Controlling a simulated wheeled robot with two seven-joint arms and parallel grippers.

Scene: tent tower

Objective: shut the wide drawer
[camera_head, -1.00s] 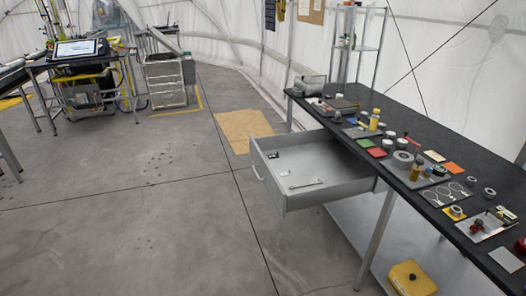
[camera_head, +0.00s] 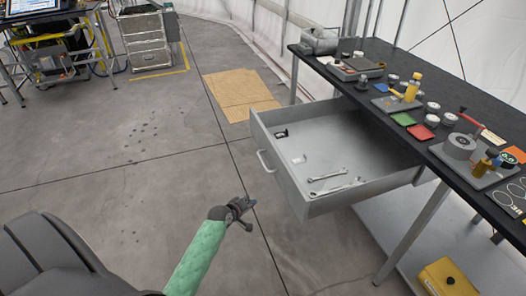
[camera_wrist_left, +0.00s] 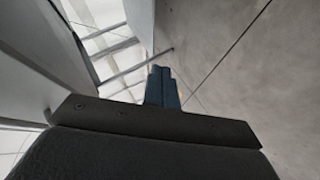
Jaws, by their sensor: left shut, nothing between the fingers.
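The wide grey drawer (camera_head: 318,203) is pulled out from under the black workbench (camera_head: 440,115) in the head view. Its handle (camera_head: 265,161) is on the front panel, facing left. Wrenches and a few small items lie inside it. My left gripper (camera_head: 246,203) is at the end of a green-sleeved arm, left of the drawer front and apart from it, below the handle in the picture. Its fingers are shut and empty. In the left wrist view the shut fingers (camera_wrist_left: 162,88) point away over the grey floor. My right gripper is in neither view.
The bench top holds several tools, cups, tapes and coloured cards. A yellow box (camera_head: 446,279) sits on the lower shelf. A tan mat (camera_head: 238,94) lies on the floor behind the drawer. The floor left of the drawer is clear.

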